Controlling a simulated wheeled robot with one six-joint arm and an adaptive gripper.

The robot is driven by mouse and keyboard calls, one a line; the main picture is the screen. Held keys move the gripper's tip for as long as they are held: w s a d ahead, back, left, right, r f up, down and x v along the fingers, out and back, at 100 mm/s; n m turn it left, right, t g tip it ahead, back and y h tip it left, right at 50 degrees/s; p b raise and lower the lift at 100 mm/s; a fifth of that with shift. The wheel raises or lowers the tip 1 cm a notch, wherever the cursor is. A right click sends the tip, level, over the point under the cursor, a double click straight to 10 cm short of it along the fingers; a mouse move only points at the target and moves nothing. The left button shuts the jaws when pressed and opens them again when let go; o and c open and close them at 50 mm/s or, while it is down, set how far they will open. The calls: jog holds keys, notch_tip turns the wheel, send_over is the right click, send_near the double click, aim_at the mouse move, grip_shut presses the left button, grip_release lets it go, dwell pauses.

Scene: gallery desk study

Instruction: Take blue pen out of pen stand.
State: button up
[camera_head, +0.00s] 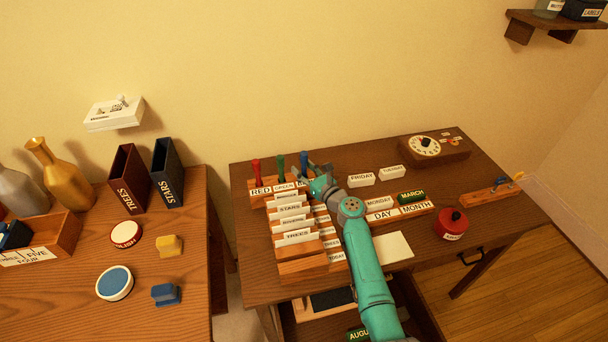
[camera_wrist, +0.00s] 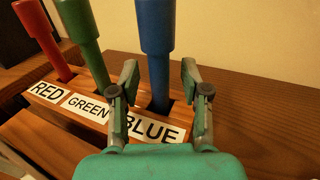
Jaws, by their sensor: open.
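The blue pen (camera_head: 304,163) stands upright in the right slot of the wooden pen stand (camera_head: 258,200), behind the label BLUE. It also shows in the wrist view (camera_wrist: 157,60), between and beyond my open fingers. My gripper (camera_wrist: 162,85) is open, with one finger on each side of the pen's lower part; I cannot tell whether either finger touches it. In the head view my gripper (camera_head: 317,172) is at the stand's right end and partly hides the label. The red pen (camera_head: 256,172) and the green pen (camera_head: 281,166) stand in the other slots.
The green pen is close to my left finger in the wrist view. A stepped card rack (camera_head: 310,262) stands in front of the pen stand. Day and month blocks (camera_head: 382,215) lie to the right, near a red pot (camera_head: 451,225). The wall is behind the desk.

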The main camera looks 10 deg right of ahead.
grip_shut()
